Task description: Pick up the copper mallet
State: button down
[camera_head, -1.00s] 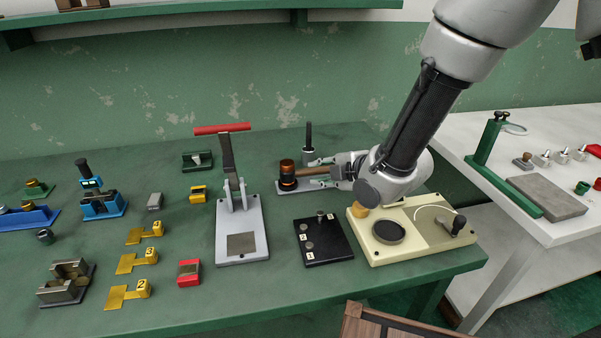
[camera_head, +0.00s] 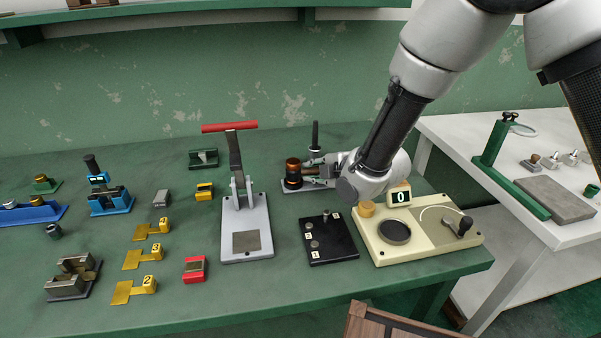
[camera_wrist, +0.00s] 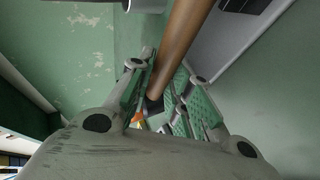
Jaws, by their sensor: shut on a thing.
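The copper mallet has a dark head with copper-coloured ends (camera_head: 293,172), standing at the back of the green bench over a grey base plate. Its brown wooden handle (camera_wrist: 184,38) runs diagonally between the fingers in the wrist view. My gripper (camera_head: 318,172) is just right of the mallet head and shut on the handle. In the wrist view, the fingers (camera_wrist: 168,98) are on either side of the handle. My gripper and wrist hide most of the handle in the head view. I cannot tell whether the head touches the plate.
A grey toggle press with a red handle (camera_head: 229,127) stands left of the mallet. A black numbered block (camera_head: 342,247) and a cream tester (camera_head: 436,249) with a small display (camera_head: 399,197) are in front. An upright dark post (camera_head: 315,134) stands close behind my gripper.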

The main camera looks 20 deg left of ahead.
aim_at(316, 170)
notch_tip(316, 170, up, 10)
dwell(0.5)
jog(key=c, duration=2)
grip_release()
jog(key=shift+w, duration=0.1)
grip_shut()
